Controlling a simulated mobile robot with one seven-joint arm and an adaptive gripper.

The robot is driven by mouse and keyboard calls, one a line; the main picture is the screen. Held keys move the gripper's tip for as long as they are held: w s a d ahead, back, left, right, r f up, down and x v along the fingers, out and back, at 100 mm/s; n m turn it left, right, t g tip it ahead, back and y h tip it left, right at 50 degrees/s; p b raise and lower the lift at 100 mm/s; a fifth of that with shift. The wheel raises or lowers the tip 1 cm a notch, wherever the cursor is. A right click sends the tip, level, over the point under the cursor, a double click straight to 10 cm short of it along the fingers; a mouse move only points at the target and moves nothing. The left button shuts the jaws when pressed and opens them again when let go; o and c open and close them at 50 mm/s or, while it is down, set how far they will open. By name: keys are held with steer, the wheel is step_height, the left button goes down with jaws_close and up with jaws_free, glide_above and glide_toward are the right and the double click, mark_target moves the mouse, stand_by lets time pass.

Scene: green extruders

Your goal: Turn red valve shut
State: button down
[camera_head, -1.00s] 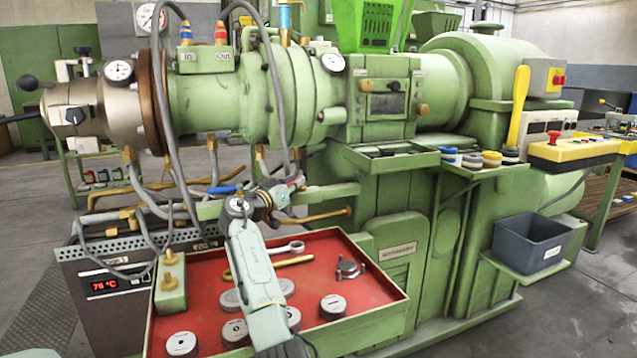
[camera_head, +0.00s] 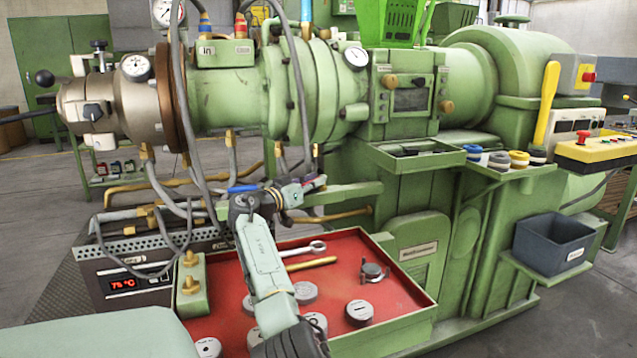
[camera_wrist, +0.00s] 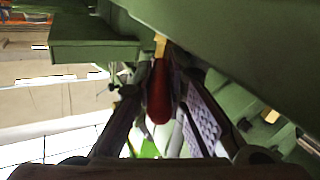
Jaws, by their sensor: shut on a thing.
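The red valve handle (camera_wrist: 159,92) shows in the wrist view as a long rounded grip on a brass stem, lying between the two fingers of my gripper (camera_wrist: 163,108). The gripper is shut on it. In the head view my gripper (camera_head: 302,190) is at the pipework under the green extruder barrel (camera_head: 235,95), above the red-lined tray. There the fingers largely hide the handle, and I cannot make out its angle. A blue valve handle (camera_head: 243,188) sits just left of my gripper.
A red-lined tray (camera_head: 400,300) below holds round weights, a wrench and a brass bar. Grey hoses (camera_head: 185,120) and brass pipes (camera_head: 335,215) crowd the gripper. A heater box (camera_head: 125,284) reading 75 °C stands left. A dark grey bin (camera_head: 553,245) sits right.

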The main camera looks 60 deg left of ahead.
steer(key=shift+s+f, duration=0.15)
steer(key=shift+f, duration=0.15)
steer(key=c, duration=1.7)
jaws_free()
steer(key=shift+o, duration=0.6)
steer(key=shift+a, duration=0.1)
steer(key=shift+r, duration=0.15)
